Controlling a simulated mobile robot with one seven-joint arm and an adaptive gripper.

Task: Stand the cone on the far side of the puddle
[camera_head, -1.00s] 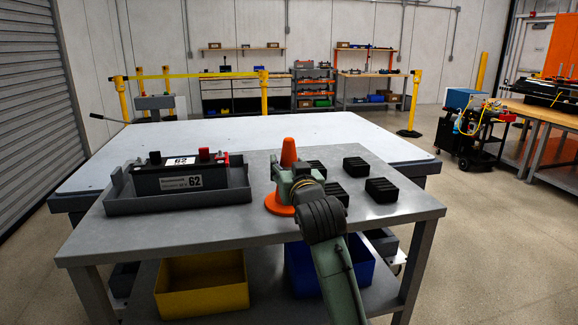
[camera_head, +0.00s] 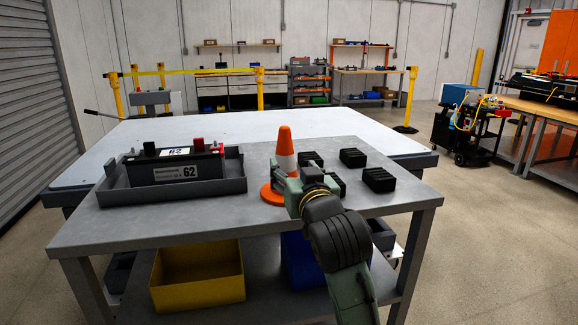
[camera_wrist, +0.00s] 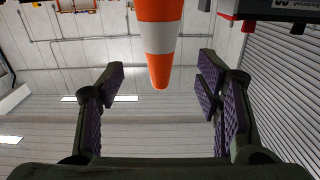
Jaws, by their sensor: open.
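The orange cone (camera_head: 285,152) with a white band stands upright on the grey workbench (camera_head: 150,222), on its orange base. In the wrist view the cone (camera_wrist: 159,35) appears upside down, its tip in line with the gap between my fingers. My gripper (camera_head: 284,188) is just in front and to the right of the cone, hiding part of its base. In the wrist view my gripper (camera_wrist: 160,75) has its purple-padded fingers wide apart, with nothing held. I see no puddle in these frames.
A grey tray (camera_head: 120,194) holding a black battery labelled 62 (camera_head: 180,164) is left of the cone. Several black blocks (camera_head: 379,179) lie to the right. A large pale table (camera_head: 250,127) lies behind. A yellow bin (camera_head: 197,276) and a blue bin (camera_head: 299,262) are below.

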